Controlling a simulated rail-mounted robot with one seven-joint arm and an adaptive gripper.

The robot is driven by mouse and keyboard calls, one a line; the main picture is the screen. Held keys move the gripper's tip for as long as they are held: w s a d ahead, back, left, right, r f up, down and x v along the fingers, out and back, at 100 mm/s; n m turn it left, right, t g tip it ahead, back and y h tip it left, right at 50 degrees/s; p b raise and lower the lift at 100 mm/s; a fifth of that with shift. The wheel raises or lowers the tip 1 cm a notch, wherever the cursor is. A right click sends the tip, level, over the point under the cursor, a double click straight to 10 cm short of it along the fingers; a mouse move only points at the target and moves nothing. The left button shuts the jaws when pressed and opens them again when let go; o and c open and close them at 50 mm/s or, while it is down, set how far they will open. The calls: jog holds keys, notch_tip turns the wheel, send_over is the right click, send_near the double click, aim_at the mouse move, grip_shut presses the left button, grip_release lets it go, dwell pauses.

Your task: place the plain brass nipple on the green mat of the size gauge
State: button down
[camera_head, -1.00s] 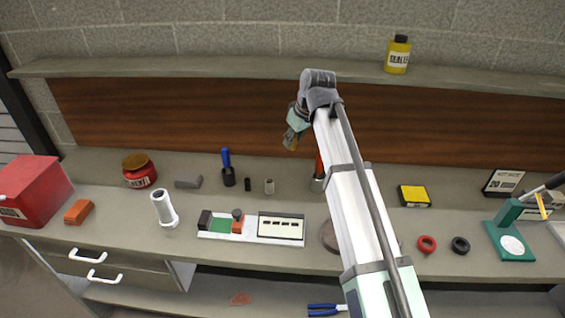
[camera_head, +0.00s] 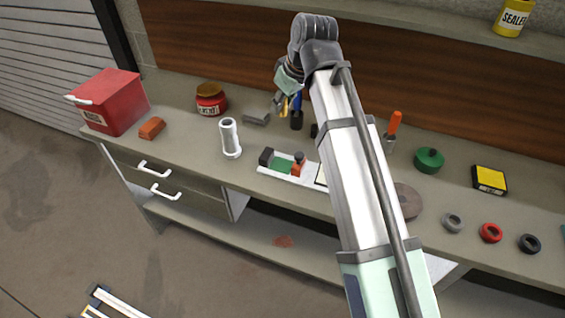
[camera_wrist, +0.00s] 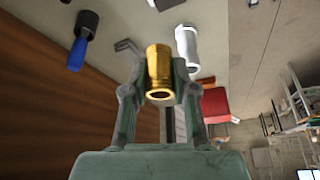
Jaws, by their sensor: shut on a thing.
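My gripper (camera_wrist: 160,93) is shut on the plain brass nipple (camera_wrist: 159,72), a gold-coloured tube with its open end facing the wrist camera. In the head view my gripper (camera_head: 286,100) is near the blue-handled tool, with the nipple (camera_head: 284,105) partly hidden by the fingers. The size gauge (camera_head: 264,171) is a white base on the bench, below my gripper in the picture. Its green mat (camera_head: 282,165) lies between a dark block (camera_head: 266,156) and an orange-red block (camera_head: 298,168). My arm hides the gauge's right part.
A white pipe piece (camera_head: 230,138) stands left of the gauge. A grey elbow-shaped piece (camera_head: 256,118) and the blue-handled tool (camera_head: 297,112) are behind it. A red box (camera_head: 112,101), an orange block (camera_head: 151,128) and a red jar (camera_head: 211,99) are farther left.

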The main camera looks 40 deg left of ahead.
aim_at(279, 163)
notch_tip(279, 163, down, 19)
jog(key=p, duration=0.3)
jog(key=shift+f, duration=0.15)
jog(key=shift+f, duration=0.2)
jog(key=c, duration=0.9)
grip_release()
jog(key=shift+r, duration=0.1)
jog(key=b+v, duration=0.2)
jog(key=v, duration=1)
jog(key=shift+r, duration=0.15)
